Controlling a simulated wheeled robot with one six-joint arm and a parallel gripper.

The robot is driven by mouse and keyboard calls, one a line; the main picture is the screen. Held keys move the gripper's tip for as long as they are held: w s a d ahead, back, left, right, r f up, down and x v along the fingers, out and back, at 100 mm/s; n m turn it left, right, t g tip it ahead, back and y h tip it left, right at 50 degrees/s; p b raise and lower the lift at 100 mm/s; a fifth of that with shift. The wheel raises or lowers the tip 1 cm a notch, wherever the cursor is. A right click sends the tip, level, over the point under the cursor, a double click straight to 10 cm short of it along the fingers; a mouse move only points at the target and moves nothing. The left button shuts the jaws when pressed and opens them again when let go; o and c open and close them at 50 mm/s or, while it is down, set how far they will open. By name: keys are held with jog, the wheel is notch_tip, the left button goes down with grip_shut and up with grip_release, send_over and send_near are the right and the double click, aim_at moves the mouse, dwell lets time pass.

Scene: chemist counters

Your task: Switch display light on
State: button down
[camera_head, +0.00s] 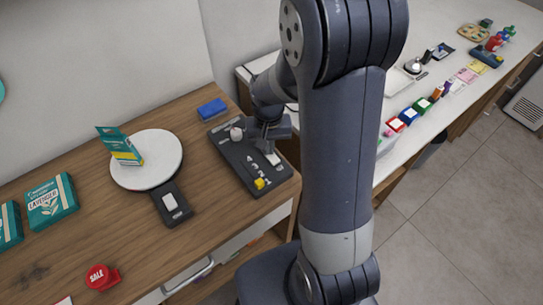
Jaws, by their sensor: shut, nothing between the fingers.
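A dark control panel (236,155) lies on the wooden counter, left of my arm. It carries a round pale knob (236,134) near its far end, a small white switch-like piece (273,158) at its right side, white markings, and a yellow piece (260,183) near its front end. My gripper (268,145) is over the right part of the panel, close to the white piece. It is shut and holds nothing. I cannot tell whether it touches the panel. My arm and gripper hide part of the panel, and no lit display is clearly visible.
A scale (148,162) with a green and yellow packet (122,148) stands to the left. A blue block (212,109) lies behind the panel. Lavender boxes (51,201) and a red SALE piece (102,277) are farther left. A white counter (397,98) with several small items is at right.

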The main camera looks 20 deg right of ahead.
jog(key=shift+f, duration=0.15)
jog(key=shift+r+p, duration=2.65)
jog(key=shift+r, duration=0.9)
jog(key=shift+f, duration=0.1)
notch_tip(320, 180, down, 7)
jog(key=b, duration=0.5)
jog(key=shift+b, duration=0.3)
jog(key=shift+r, duration=0.25)
